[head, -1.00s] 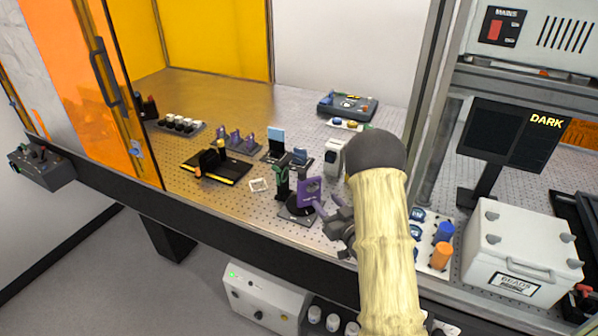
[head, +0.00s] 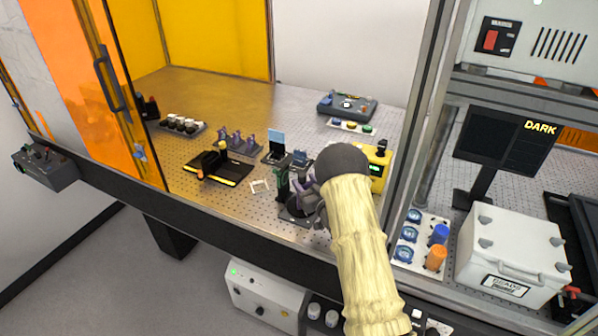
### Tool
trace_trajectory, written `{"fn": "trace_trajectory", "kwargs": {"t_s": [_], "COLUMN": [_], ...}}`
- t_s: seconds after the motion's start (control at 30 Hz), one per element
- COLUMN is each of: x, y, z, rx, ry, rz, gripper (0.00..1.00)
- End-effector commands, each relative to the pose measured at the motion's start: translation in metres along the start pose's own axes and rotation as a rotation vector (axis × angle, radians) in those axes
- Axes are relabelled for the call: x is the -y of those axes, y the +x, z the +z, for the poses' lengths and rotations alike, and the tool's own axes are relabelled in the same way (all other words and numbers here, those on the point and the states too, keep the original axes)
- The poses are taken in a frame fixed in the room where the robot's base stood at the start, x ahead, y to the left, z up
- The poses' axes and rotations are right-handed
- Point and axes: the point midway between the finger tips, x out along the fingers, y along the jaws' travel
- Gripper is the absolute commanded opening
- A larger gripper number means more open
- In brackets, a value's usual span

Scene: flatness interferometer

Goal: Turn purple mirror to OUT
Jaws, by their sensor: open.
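The purple mirror (head: 301,186) stands on a dark round mount with a flat base (head: 288,213) near the front edge of the bench. Only a small part of the mirror shows, at its left side. My wrist and forearm cover the rest, so its facing and any OUT mark cannot be read. My gripper (head: 317,211) is open, low beside the mount and mostly hidden by my arm. I cannot tell whether its fingers touch the mirror or its lever.
A green post (head: 282,184) stands just left of the mount. A yellow device (head: 377,165) stands right of my wrist. The orange sliding door (head: 75,75) is at the left.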

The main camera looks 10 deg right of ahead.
Motion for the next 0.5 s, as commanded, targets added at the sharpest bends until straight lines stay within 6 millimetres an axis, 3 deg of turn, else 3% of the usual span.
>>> {"fn": "trace_trajectory", "kwargs": {"t_s": [0.3, 0.5], "x": [0.000, 0.000], "y": [0.040, 0.047], "z": [-0.002, 0.000], "rx": [0.000, 0.000], "ry": [0.000, 0.000], "rz": [-0.001, 0.000], "gripper": [0.46, 0.46]}}
